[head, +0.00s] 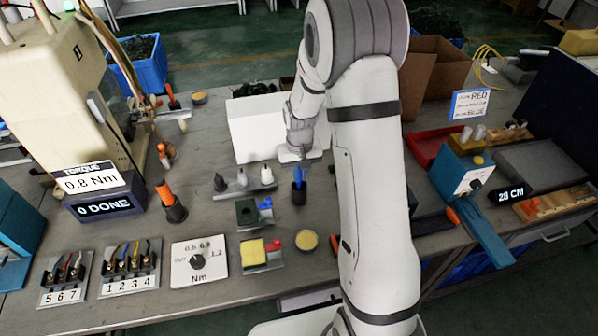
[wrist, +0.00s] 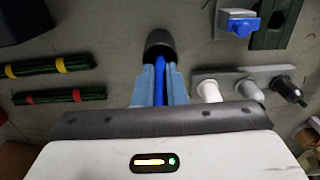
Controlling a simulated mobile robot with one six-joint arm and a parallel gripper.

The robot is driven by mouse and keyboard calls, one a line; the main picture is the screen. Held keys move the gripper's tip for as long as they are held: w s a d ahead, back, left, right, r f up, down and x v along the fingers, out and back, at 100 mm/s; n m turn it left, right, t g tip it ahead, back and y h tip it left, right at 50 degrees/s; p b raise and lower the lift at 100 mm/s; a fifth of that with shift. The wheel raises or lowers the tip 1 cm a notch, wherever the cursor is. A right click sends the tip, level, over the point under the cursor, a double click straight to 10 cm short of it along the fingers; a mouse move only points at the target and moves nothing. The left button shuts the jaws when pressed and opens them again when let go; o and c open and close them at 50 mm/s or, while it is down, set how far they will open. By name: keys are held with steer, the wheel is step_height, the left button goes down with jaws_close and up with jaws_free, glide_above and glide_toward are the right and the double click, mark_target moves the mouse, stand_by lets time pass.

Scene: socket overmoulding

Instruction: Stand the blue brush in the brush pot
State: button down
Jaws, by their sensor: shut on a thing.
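The blue brush (head: 299,174) is upright, and my gripper (head: 298,163) is shut on it from above. In the wrist view the brush (wrist: 159,82) shows as a blue strip between the two pale blue fingers of my gripper (wrist: 160,88). The dark round brush pot (head: 299,194) stands on the bench directly below. In the wrist view the pot (wrist: 159,43) lies just past the fingertips, in line with the brush. The brush's lower end meets the pot's mouth and is hidden there; I cannot tell how deep it sits.
A rail with white, grey and black pieces (head: 244,183) stands left of the pot. A green block (head: 247,212), a yellow pad (head: 252,252) and a small round tin (head: 306,241) lie nearer. An orange-handled tool (head: 166,193) stands farther left. Banded dark bundles (wrist: 60,97) lie beside the pot.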

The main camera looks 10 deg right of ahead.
steer(key=shift+r, duration=0.1)
steer(key=c, duration=1.5)
jaws_free()
steer(key=shift+f, duration=0.2)
steer(key=shift+r, duration=0.1)
step_height(320, 180, up, 11)
steer(key=s+r+t, duration=0.1)
steer(key=s+r, duration=0.2)
steer(key=s, duration=0.4)
steer(key=s+r+t, duration=0.1)
steer(key=s+r, duration=0.2)
steer(key=s, duration=0.5)
steer(key=s+r+t+b, duration=0.1)
steer(key=s+r, duration=0.2)
steer(key=s, duration=0.5)
steer(key=shift+s+r, duration=0.25)
steer(key=shift+r, duration=0.1)
